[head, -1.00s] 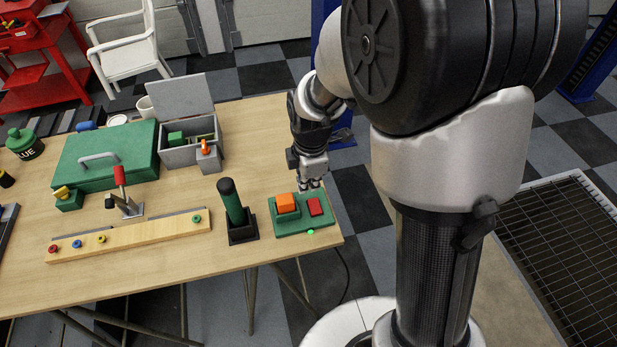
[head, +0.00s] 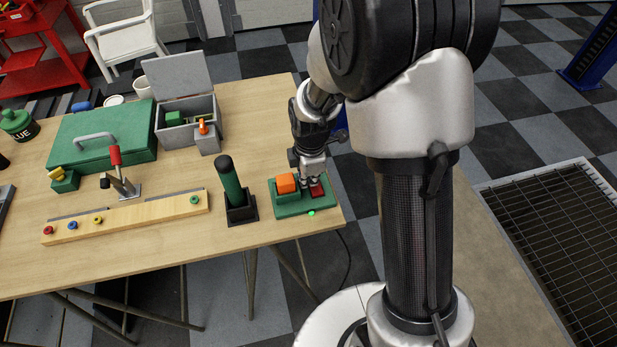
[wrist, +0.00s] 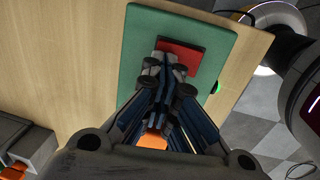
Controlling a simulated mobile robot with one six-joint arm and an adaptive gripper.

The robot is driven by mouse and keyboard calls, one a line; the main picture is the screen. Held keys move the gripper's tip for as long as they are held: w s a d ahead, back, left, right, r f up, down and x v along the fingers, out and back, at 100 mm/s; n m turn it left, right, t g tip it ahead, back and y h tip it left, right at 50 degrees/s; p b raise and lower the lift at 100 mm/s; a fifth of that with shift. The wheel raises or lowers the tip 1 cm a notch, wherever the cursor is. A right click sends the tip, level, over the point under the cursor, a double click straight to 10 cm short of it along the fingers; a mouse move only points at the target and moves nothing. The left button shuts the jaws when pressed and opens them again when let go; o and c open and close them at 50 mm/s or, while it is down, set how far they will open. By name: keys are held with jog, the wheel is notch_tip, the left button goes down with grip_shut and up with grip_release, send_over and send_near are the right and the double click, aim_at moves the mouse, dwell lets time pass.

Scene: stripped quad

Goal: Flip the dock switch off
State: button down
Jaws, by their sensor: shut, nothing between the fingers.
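The dock is a green base (head: 291,209) near the table's right front corner. It carries an orange block (head: 286,183) on its left and a red rocker switch (head: 318,190) on its right. A green light (head: 311,213) glows at its front edge. My gripper (head: 312,182) is shut and empty, with its fingertips down at the red switch. In the wrist view the fingertips (wrist: 163,68) overlap the near edge of the red switch (wrist: 186,57); I cannot tell how firmly they touch. The orange block (wrist: 153,141) is partly hidden behind the fingers.
A dark green cylinder (head: 231,181) stands in a black holder just left of the dock. A wooden strip with coloured rings (head: 130,217), a green case (head: 100,150) and a grey open box (head: 188,125) lie further left. The table's right edge is close to the dock.

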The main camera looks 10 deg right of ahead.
jog(key=shift+s, duration=0.1)
jog(key=shift+s+r, duration=0.1)
jog(key=shift+s, duration=0.6)
jog(key=shift+w+a+r+p, duration=0.1)
jog(key=shift+r+p, duration=0.15)
jog(key=shift+p, duration=0.05)
notch_tip(320, 180, up, 13)
jog(key=w+p, duration=0.1)
jog(key=p, duration=0.4)
jog(key=shift+w+r, duration=0.2)
jog(key=shift+w, duration=0.05)
